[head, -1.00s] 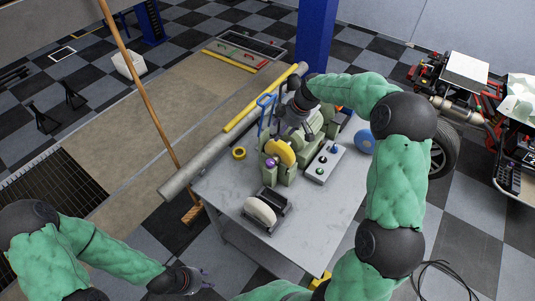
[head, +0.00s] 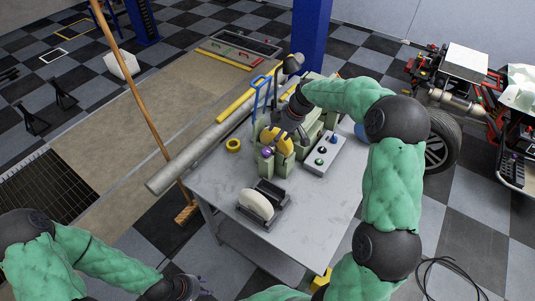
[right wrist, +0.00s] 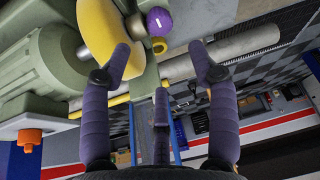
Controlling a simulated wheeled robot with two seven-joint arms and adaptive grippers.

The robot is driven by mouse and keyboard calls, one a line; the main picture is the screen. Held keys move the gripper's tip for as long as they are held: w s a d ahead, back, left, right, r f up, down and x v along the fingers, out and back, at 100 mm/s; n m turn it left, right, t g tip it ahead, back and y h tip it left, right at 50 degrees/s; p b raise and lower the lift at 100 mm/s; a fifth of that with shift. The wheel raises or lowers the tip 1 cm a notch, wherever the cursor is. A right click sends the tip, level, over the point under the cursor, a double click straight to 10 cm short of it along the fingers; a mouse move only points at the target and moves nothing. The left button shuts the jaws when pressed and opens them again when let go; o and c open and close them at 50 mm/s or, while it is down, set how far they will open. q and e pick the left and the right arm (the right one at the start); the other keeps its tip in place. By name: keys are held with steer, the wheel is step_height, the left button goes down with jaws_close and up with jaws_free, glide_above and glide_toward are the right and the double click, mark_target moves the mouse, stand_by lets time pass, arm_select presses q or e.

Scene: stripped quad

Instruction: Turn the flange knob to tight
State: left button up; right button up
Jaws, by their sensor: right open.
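The round purple knob (head: 266,152) with a short white mark sits at the near end of the green machine (head: 312,124), beside the yellow wheel (head: 283,146). I take it for the flange knob. It also shows at the top of the right wrist view (right wrist: 158,20), just beyond my fingers. My right gripper (right wrist: 160,65) is open and empty, its dark fingers spread apart, with the yellow wheel close to the left finger. In the head view it hangs over the machine, partly hidden by its own wrist. My left gripper (head: 199,287) is at the bottom, away from the table; its finger state is unclear.
The grey table (head: 215,187) also carries a pale wheel in a dark holder (head: 257,204), a control box with buttons (head: 325,154) and a yellow ring (head: 233,145). A long grey pipe (head: 180,170) runs along the left.

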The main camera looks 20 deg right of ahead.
mark_target(267, 151)
steer(key=x, duration=1)
steer(key=shift+w+a+f, duration=0.1)
steer(key=shift+w+f, duration=0.05)
steer(key=shift+f, duration=0.1)
steer(key=c, duration=1.1)
